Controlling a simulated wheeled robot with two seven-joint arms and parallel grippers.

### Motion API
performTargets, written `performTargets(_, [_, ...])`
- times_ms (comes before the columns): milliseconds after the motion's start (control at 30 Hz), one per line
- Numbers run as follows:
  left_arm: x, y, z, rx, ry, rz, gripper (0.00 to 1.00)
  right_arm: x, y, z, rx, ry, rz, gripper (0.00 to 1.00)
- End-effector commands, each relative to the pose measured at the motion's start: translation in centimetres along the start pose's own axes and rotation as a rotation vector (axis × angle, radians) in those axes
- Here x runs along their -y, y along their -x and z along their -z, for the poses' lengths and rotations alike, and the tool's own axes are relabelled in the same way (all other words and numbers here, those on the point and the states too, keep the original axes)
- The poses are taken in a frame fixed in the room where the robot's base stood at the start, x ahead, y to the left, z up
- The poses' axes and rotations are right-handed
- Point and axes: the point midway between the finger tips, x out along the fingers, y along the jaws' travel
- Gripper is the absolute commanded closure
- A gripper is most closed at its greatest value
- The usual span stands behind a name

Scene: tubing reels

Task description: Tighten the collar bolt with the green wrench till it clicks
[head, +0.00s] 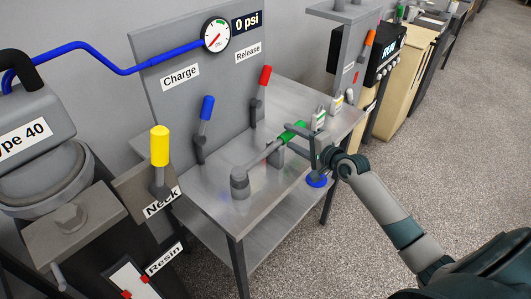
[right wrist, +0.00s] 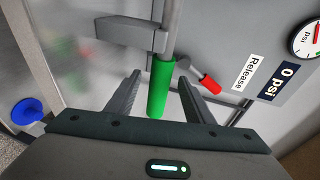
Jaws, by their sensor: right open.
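The green wrench (head: 293,131) lies over the metal table, its green handle toward my right gripper (head: 316,143) and its grey shaft running left to the collar bolt (head: 240,183). The shaft passes by a short grey post (head: 276,154). In the right wrist view the green handle (right wrist: 159,88) is between the two spread fingers of my right gripper (right wrist: 160,92), with gaps visible on both sides. The gripper is open. The bolt's engagement with the wrench head is too small to tell. My left gripper is out of view.
Behind the table (head: 205,200) stands a grey panel (head: 165,100) with a gauge (head: 216,35) reading 0 psi. A blue lever (head: 206,108) and red lever (head: 264,80) rise near it. A yellow-handled lever (head: 160,147) is at left. A blue disc (head: 316,181) is below my right gripper.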

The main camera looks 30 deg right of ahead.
Motion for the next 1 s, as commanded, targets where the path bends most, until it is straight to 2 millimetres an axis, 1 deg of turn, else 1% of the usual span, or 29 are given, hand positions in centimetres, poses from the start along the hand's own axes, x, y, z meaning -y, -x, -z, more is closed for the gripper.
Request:
performTargets(33, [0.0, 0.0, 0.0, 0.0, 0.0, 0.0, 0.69, 0.0, 0.0, 0.0, 0.0, 0.0, 0.0, 0.55])
performTargets(67, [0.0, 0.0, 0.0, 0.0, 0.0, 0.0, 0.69, 0.0, 0.0, 0.0, 0.0, 0.0, 0.0, 0.62])
performTargets(100, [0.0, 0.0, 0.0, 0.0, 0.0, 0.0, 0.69, 0.0, 0.0, 0.0, 0.0, 0.0, 0.0, 0.71])
performTargets(167, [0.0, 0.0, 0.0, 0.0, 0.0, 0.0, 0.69, 0.0, 0.0, 0.0, 0.0, 0.0, 0.0, 0.86])
performTargets(200, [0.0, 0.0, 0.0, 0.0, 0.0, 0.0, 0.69, 0.0, 0.0, 0.0, 0.0, 0.0, 0.0, 0.95])
performTargets(233, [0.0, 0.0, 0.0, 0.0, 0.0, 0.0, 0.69, 0.0, 0.0, 0.0, 0.0, 0.0, 0.0, 1.0])
performTargets(700, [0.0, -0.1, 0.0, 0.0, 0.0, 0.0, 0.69, 0.6, 0.1, 0.0, 0.0, -0.002, 0.004, 1.0])
performTargets(867, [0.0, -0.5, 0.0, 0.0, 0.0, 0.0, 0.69, 1.9, 0.3, 0.1, 0.0, -0.001, 0.008, 1.0])
performTargets(1000, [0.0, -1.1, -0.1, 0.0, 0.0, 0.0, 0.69, 3.9, 0.8, 0.1, 0.0, 0.0, 0.01, 1.0])
